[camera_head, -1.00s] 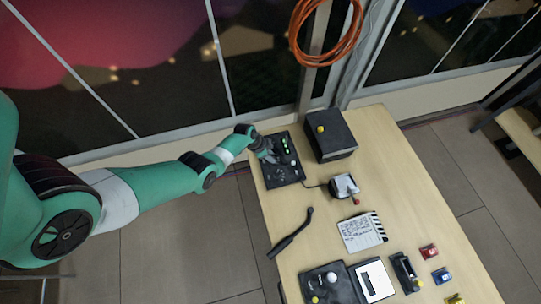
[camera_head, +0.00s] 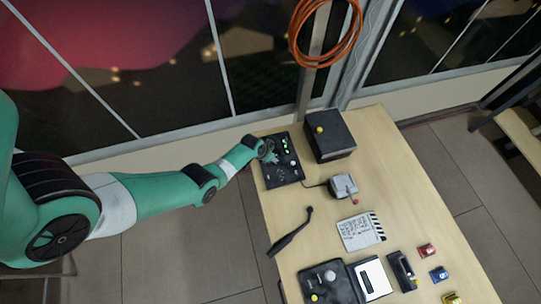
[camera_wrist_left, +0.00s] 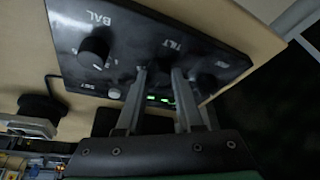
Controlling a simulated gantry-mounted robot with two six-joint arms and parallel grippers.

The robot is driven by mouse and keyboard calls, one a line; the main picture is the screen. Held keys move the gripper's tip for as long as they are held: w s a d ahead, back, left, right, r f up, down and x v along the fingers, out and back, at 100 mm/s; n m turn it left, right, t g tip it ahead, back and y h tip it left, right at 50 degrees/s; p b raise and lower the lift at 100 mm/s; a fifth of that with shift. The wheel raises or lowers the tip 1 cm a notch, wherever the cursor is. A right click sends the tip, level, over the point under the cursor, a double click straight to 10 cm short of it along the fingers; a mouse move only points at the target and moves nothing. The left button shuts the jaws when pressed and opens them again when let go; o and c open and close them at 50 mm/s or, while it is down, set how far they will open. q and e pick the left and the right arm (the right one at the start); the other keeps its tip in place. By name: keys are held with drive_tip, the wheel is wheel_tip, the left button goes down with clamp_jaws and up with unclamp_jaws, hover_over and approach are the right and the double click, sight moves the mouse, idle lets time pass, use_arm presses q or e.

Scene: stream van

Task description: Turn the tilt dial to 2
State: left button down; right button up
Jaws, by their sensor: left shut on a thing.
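The black control panel (camera_head: 290,177) lies at the table's far left corner in the head view. In the left wrist view the panel (camera_wrist_left: 135,42) shows a "BAL" dial (camera_wrist_left: 95,47), a "TILT" label, a pale button marked "SET" (camera_wrist_left: 115,93) and lit green indicators (camera_wrist_left: 160,99). My left gripper (camera_head: 267,154) is over the panel. In the wrist view its two fingers (camera_wrist_left: 160,72) are shut on the tilt dial just below the "TILT" label; the fingers mostly hide the dial, and its setting cannot be read. My right gripper is not in view.
A black box with a yellow knob (camera_head: 331,140) stands right of the panel. A grey device (camera_head: 344,186), a black handle (camera_head: 291,232), a clapperboard (camera_head: 361,231) and a second panel (camera_head: 328,284) lie nearer. Bare table (camera_head: 400,170) is at right.

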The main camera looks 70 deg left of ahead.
use_arm(q)
drive_tip(key=n+y, duration=0.1)
drive_tip(key=n, duration=0.1)
drive_tip(key=shift+d+n+g, duration=0.1)
drive_tip(key=shift+n+g, duration=0.2)
drive_tip(key=shift+n+g+y+b, duration=0.35)
drive_tip(key=shift+n+b, duration=0.35)
drive_tip(key=shift+n, duration=0.9)
drive_tip(key=c, duration=0.5)
unclamp_jaws()
drive_tip(key=shift+c, duration=0.2)
drive_tip(key=p+v, duration=1.1)
drive_tip(key=p, duration=0.1)
drive_tip(key=shift+d+r+p, duration=0.2)
drive_tip(key=shift+r+p, duration=0.1)
drive_tip(key=shift+r, duration=0.05)
